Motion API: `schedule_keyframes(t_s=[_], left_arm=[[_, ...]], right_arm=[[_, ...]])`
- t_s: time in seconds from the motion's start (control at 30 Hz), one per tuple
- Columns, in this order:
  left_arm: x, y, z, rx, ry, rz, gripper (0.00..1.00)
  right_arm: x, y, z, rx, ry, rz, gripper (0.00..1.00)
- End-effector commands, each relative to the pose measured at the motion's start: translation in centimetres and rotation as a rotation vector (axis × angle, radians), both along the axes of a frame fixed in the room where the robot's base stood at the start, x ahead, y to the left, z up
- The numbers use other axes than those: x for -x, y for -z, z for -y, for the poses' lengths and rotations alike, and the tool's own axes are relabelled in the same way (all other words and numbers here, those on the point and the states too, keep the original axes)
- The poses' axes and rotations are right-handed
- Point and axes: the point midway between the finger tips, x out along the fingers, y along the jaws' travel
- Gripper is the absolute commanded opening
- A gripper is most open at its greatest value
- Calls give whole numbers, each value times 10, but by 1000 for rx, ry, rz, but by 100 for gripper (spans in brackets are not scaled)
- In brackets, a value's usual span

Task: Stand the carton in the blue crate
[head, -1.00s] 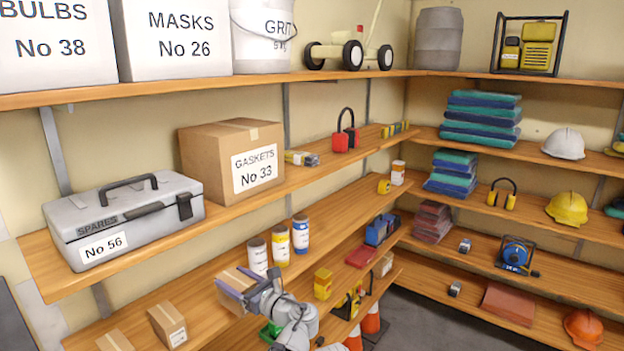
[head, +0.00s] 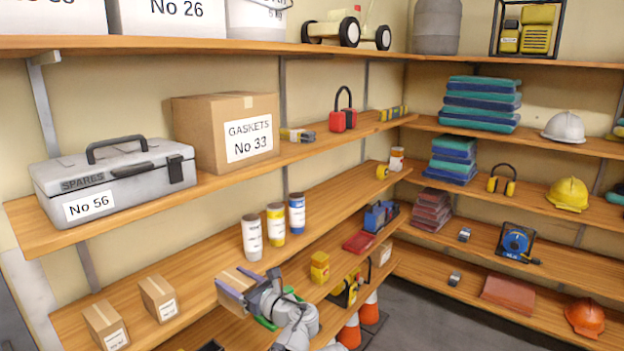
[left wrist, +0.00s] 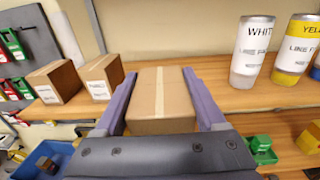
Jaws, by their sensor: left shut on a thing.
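The carton (head: 235,287) is a small brown box with a pale tape strip. My left gripper (head: 243,293) is shut on it and holds it out in front of the middle shelf. In the left wrist view the carton (left wrist: 160,98) sits between the two purple fingers (left wrist: 163,105), with its taped face towards the camera. My right gripper is not in view.
Two similar cartons (head: 158,298) (head: 105,324) stand on the middle shelf to the left. White, yellow and blue labelled tubes (head: 252,238) (head: 275,225) (head: 297,214) stand to the right. Shelf between them is bare. Green bins (left wrist: 262,147) show lower down.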

Motion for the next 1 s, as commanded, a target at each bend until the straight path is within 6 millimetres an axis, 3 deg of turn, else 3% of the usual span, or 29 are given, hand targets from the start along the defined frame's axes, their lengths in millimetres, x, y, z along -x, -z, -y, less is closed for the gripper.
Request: schedule_keyframes(t_s=[0.03, 0.2, 0.33, 0.5, 1.0], left_arm=[[0, 27, 0, -1, 0, 1, 0], [0, 68, 0, -1, 0, 0, 0], [0, 90, 0, -1, 0, 0, 0], [0, 100, 0, -2, 0, 0, 0], [0, 98, 0, -1, 0, 0, 0]], right_arm=[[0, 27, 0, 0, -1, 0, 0], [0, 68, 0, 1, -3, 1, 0], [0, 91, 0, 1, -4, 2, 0], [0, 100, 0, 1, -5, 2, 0], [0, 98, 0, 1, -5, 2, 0]])
